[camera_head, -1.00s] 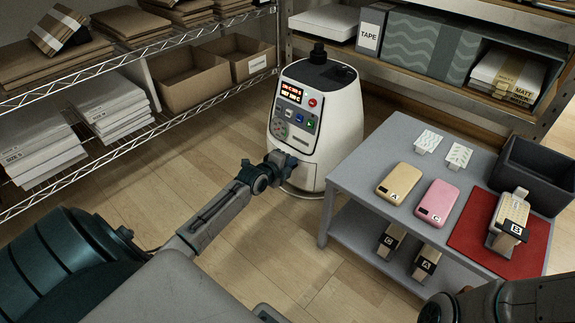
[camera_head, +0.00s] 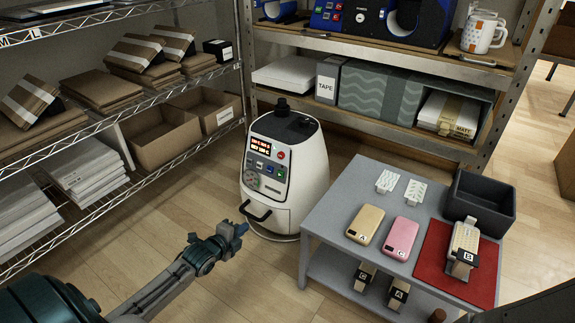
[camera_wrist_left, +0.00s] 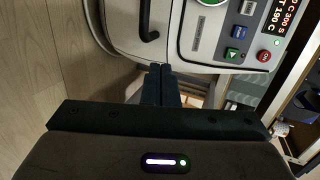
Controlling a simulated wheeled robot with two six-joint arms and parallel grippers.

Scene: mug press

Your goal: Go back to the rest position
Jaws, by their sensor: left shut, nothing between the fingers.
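The white mug press machine (camera_head: 310,180) stands on the floor with a lit display, buttons and a dark handle (camera_head: 257,213) on its front. My left gripper (camera_head: 240,231) is in front of the machine, just below and left of the handle in the picture. In the left wrist view its two dark fingers (camera_wrist_left: 160,84) are together with nothing between them. The machine's front and its handle (camera_wrist_left: 148,22) are ahead of them; I see no contact. My right gripper does not show.
A grey table (camera_head: 335,200) right of the machine holds a yellow case (camera_head: 365,225), a pink case (camera_head: 400,238), a red mat (camera_head: 430,275) and a dark bin (camera_head: 480,200). Wire shelves (camera_head: 125,125) stand left. Wooden floor (camera_head: 240,290) is open in front of the machine.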

